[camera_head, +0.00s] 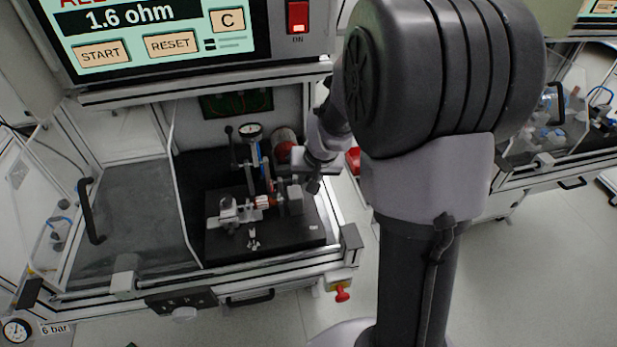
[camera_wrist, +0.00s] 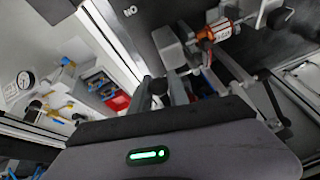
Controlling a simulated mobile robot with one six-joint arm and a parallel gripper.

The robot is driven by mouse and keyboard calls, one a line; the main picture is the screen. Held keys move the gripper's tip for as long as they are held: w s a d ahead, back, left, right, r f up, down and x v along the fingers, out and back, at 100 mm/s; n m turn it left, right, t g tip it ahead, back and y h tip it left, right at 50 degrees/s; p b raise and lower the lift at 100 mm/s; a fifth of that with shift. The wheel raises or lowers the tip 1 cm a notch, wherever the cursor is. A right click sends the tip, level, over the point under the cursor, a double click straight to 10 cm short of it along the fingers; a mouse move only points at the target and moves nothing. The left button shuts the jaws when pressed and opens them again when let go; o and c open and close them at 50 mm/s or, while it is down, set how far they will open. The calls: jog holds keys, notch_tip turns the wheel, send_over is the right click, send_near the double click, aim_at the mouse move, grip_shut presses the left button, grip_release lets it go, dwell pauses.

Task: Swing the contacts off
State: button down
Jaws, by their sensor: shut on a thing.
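The test fixture stands on a dark base plate (camera_head: 215,245) inside the bench cell. A copper-and-white wound part (camera_head: 263,201) lies between grey holders; it also shows at the top of the wrist view (camera_wrist: 218,31). My gripper (camera_head: 312,187) is at the right side of the fixture, beside a grey block (camera_head: 294,199). In the wrist view my gripper (camera_wrist: 160,92) is shut on a small dark knob (camera_wrist: 158,86), seemingly the contact handle. The contact tips and their touch on the wound part are too small to tell.
A test screen (camera_head: 160,35) reading 1.6 ohm hangs above the cell. The cell's frame and a side door handle (camera_head: 90,210) border the space. My arm blocks the view at right.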

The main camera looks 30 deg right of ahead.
dwell(0.5)
jog(key=r+p, duration=0.1)
jog(key=p, duration=0.3)
jog(key=shift+w+r+g, duration=0.15)
jog(key=shift+g, duration=0.25)
jog(key=p, duration=0.2)
jog(key=g+p, duration=0.1)
jog(key=p, duration=0.1)
jog(key=shift+w+d+r+y+p, duration=0.15)
jog(key=shift+w+r+y+p, duration=0.15)
jog(key=shift+w+r, duration=0.1)
jog(key=g+p, duration=0.1)
jog(key=p, duration=0.1)
jog(key=w+g+p, duration=0.1)
jog(key=p, duration=0.2)
jog(key=shift+d+r+y, duration=0.1)
jog(key=shift+d+y, duration=0.05)
jog(key=shift+y, duration=0.15)
jog(key=w+g+p, duration=0.1)
jog(key=g+p, duration=0.1)
jog(key=p, duration=0.1)
jog(key=shift+w+d+y+p, duration=0.1)
jog(key=shift+d+y+p, duration=0.1)
jog(key=shift+y+p, duration=0.15)
